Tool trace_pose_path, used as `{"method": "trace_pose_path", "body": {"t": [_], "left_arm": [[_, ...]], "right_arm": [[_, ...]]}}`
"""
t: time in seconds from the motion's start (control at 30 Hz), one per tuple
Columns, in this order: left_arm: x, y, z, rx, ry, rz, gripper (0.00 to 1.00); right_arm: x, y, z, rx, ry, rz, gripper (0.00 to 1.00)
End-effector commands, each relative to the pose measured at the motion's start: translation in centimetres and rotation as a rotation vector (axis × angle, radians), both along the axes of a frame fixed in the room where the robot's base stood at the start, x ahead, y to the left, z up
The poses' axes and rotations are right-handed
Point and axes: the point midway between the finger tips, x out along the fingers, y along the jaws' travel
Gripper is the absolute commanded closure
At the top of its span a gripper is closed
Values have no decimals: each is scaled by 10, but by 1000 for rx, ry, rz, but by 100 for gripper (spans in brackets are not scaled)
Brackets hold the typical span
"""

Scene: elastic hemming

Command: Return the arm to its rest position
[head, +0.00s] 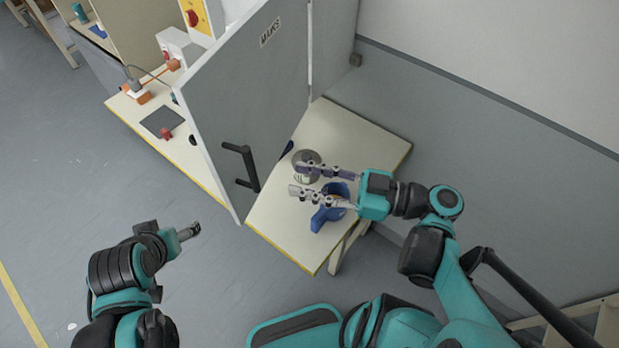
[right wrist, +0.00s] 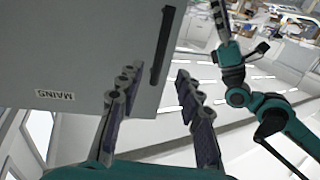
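My right gripper (head: 297,180) is open, its two fingers spread apart above the small cream table (head: 275,232). In the right wrist view its fingers (right wrist: 156,82) are also apart with nothing between them. A blue object (head: 328,215) is on the table, partly hidden below the right gripper's fingers. A round metallic piece (head: 305,160) lies behind the fingers. My left gripper (head: 189,232) hangs over the floor at lower left, away from the tables; its finger opening does not show clearly.
A grey panel marked MAINS (head: 240,100) with a black handle (head: 240,165) stands left of my right gripper. It also fills the left of the right wrist view (right wrist: 70,50). A bench (head: 190,170) with orange parts is beyond it. Open floor (head: 70,200) lies at left.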

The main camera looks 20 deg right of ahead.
Motion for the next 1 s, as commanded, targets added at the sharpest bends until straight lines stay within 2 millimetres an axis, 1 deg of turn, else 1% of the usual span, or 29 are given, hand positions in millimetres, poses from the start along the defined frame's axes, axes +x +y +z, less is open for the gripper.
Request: {"method": "trace_pose_path", "body": {"t": [0.1, 0.6, 0.67, 0.7, 0.77, 0.87, 0.9, 0.93, 0.97, 1.0], "left_arm": [[0, 0, 0, 0, 0, 0, 24], [0, 0, 0, 0, 0, 0, 24], [0, 0, -1, 0, 0, 0, 24], [0, 0, -4, 0, 0, 0, 24], [0, 0, -10, 0, 0, 0, 24], [0, 0, -29, 0, 0, 0, 24], [0, 0, -39, 0, 0, 0, 24], [0, 0, -47, 0, 0, 0, 24], [0, 0, -54, 0, 0, 0, 24], [0, 0, -64, 0, 0, 0, 24]], "right_arm": [[-2, -3, 0, 0, 0, -1, 64], [-2, -3, 0, 0, 0, 0, 64], [-1, -2, -3, -1, 13, 0, 64], [0, 0, -8, -6, 38, 1, 64], [3, 4, -25, -18, 117, -1, 64], [10, 14, -75, -70, 352, -29, 64], [12, 17, -102, -105, 469, -58, 64], [12, 18, -122, -136, 557, -88, 64], [13, 18, -143, -169, 642, -126, 64], [12, 15, -168, -218, 743, -188, 64]]}}
